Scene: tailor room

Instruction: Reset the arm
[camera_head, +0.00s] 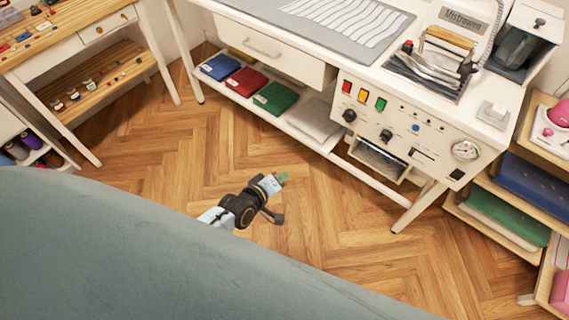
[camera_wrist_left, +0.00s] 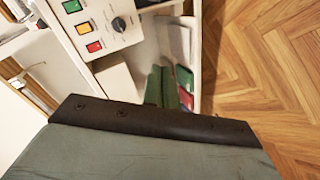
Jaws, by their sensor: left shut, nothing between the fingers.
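My left gripper (camera_head: 281,178) shows in the head view above the wooden floor, with my dark wrist behind it. Its greenish fingertips are together with nothing between them. The fingers also show in the left wrist view (camera_wrist_left: 161,87), pointing towards the ironing station. The gripper touches nothing that I can see. Most of my left arm is hidden behind a large grey-green surface in the foreground. My right arm and gripper are not in view.
The white ironing station (camera_head: 400,127) stands ahead, with an iron (camera_head: 440,55) on top and folded red cloth (camera_head: 246,81) on its low shelf. A wooden worktable (camera_head: 70,45) is at the left and a shelf with fabric (camera_head: 505,216) at the right. The herringbone floor (camera_head: 160,150) between is clear.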

